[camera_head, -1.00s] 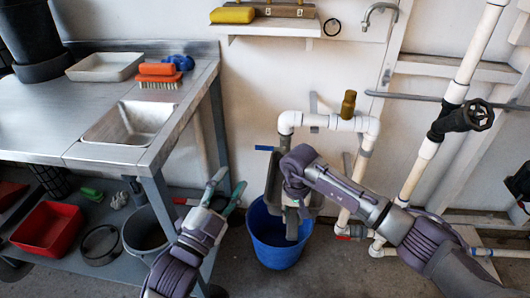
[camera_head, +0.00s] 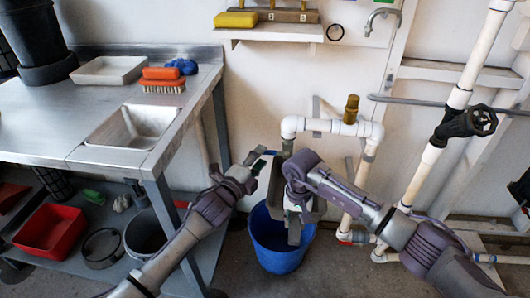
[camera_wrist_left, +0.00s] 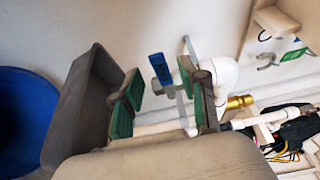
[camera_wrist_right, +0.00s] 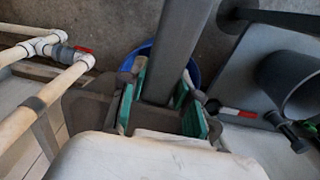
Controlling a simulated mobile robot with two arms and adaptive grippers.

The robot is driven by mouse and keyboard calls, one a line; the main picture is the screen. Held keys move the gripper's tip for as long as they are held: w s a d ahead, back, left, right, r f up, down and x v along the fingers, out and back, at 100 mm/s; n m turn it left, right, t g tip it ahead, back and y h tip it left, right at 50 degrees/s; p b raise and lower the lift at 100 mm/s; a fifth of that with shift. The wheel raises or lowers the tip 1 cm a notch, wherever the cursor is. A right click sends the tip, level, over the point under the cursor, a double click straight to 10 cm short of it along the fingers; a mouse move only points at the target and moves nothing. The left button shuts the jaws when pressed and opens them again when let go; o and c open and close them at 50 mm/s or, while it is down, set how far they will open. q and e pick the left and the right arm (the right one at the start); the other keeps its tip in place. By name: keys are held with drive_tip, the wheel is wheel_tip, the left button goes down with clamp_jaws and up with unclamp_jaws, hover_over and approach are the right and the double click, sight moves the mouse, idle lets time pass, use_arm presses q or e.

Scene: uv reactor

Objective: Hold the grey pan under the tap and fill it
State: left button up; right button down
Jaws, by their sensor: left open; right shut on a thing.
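The grey pan (camera_head: 319,207) is upright against the wall side, above the blue bucket and below the left end of the white pipe. My left gripper (camera_head: 258,163) is open beside the lever. In the left wrist view its green pads (camera_wrist_left: 165,98) stand either side of the lever, with the pan (camera_wrist_left: 75,110) close on the left. No water shows.
The blue bucket (camera_head: 277,250) stands on the floor under the pan. The steel sink table (camera_head: 90,152) is on the left, with a red tub (camera_head: 48,230) on its lower shelf. White pipes (camera_head: 430,155) and a black valve wheel (camera_head: 482,121) are on the right.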

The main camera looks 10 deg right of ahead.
sight(273, 153)
use_arm(q)
drive_tip(key=shift+x, duration=1.7)
drive_tip(key=shift+c, duration=0.2)
clamp_jaws()
